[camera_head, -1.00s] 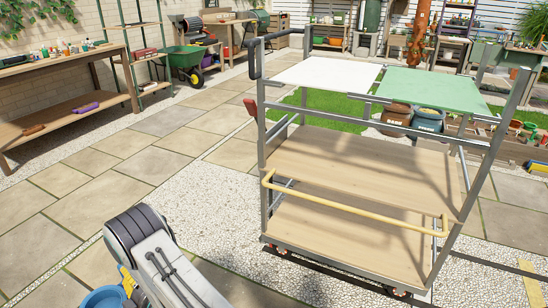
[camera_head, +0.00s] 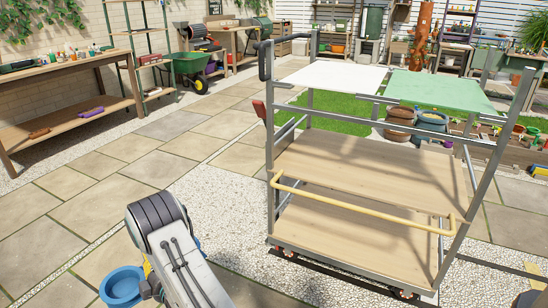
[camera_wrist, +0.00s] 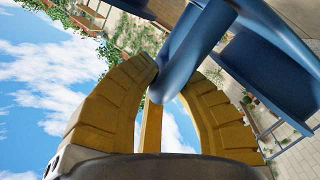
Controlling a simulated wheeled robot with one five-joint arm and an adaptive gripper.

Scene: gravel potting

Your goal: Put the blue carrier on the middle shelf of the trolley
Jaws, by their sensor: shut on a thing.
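My gripper (camera_wrist: 168,80) has two yellow ribbed fingers, shut on the handle of the blue carrier (camera_wrist: 285,70) in the wrist view. The carrier's body extends to the upper right there. In the head view the blue carrier (camera_head: 121,287) shows at the lower left, beside my arm, which hides part of it. The trolley (camera_head: 270,180) stands to the right, apart from the carrier. Its middle shelf (camera_head: 370,165) is bare wood. A white panel and a green panel form the top, and a bare wooden shelf lies below.
A yellow bar (camera_head: 360,211) crosses the trolley's near side, below the middle shelf. Grey posts stand at the corners. A wooden workbench (camera_head: 70,120) is at left, a green wheelbarrow (camera_head: 190,65) behind. Paving and gravel between arm and trolley are clear.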

